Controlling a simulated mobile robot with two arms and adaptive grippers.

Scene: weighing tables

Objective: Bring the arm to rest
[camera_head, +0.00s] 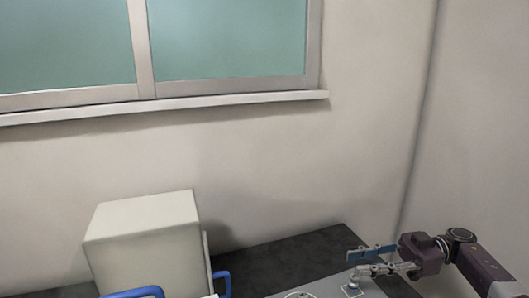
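My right gripper (353,264) is at the lower right, on a dark arm that comes in from the right edge. Its fingers point left and stand apart, with nothing visible between them. One finger looks blue and the other grey. It is over or near the right part of a dark tabletop (285,258); the exact height cannot be told. A small pale piece with a blue part (352,289) shows just below the fingertips, and I cannot tell what it is. My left gripper is not in view.
A pale box-shaped block (145,245) stands at the lower left. Blue handle-like bars (223,276) show beside it, cut by the bottom edge. A grey surface (335,289) lies below the gripper. Walls and a window (225,45) are behind.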

